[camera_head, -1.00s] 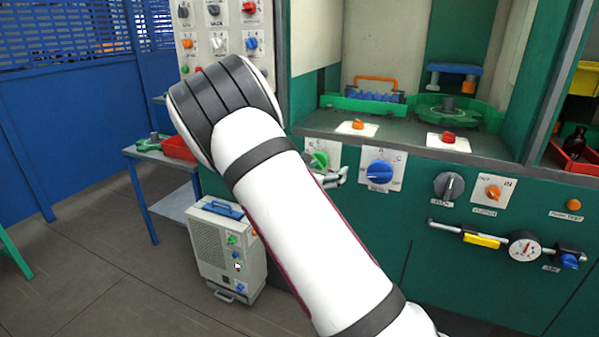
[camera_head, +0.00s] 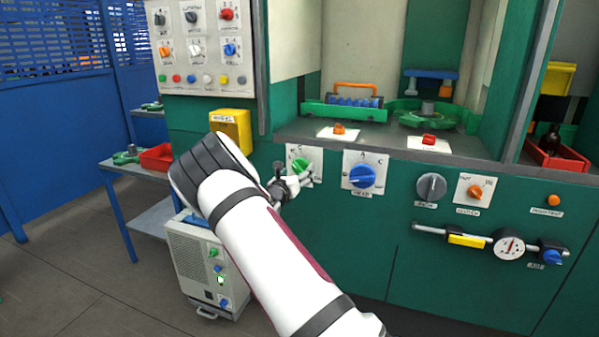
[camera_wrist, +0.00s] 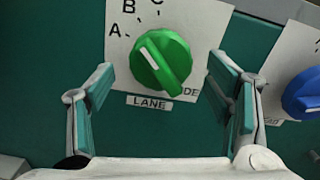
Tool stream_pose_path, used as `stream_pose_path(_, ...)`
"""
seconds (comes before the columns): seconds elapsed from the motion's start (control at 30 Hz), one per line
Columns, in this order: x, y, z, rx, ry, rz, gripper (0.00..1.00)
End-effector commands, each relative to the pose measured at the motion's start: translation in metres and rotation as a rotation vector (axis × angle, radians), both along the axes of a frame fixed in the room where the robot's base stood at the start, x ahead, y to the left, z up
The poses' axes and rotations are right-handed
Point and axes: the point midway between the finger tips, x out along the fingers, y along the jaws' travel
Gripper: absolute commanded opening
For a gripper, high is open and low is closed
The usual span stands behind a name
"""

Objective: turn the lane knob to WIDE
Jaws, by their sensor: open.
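The green lane knob (camera_wrist: 162,62) sits on a white plate marked A, B, C and a partly hidden word ending in "DE", with a LANE label (camera_wrist: 150,102) below. Its white pointer line points to the upper left, toward the A side. The knob also shows in the head view (camera_head: 300,167), low on the green machine front. My gripper (camera_wrist: 160,72) is open, with one finger left of the knob and one right of it. I see no finger touching the knob. In the head view my gripper (camera_head: 284,186) is beside the knob plate, partly hidden by my arm.
A blue knob (camera_head: 361,177) is close on the right, also in the wrist view (camera_wrist: 303,94). A yellow box (camera_head: 231,128) juts out at the upper left. A grey cabinet (camera_head: 202,262) stands below left, near a side table with a red tray (camera_head: 157,157).

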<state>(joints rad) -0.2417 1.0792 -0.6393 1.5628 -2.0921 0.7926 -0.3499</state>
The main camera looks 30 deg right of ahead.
Motion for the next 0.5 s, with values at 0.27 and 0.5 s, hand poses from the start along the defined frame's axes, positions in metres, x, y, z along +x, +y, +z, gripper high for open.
stream_pose_path(0.27,0.017,-0.022,0.000,0.000,0.000,0.000,0.72)
stream_pose_path(0.5,0.018,-0.024,0.000,0.000,0.000,0.000,0.72)
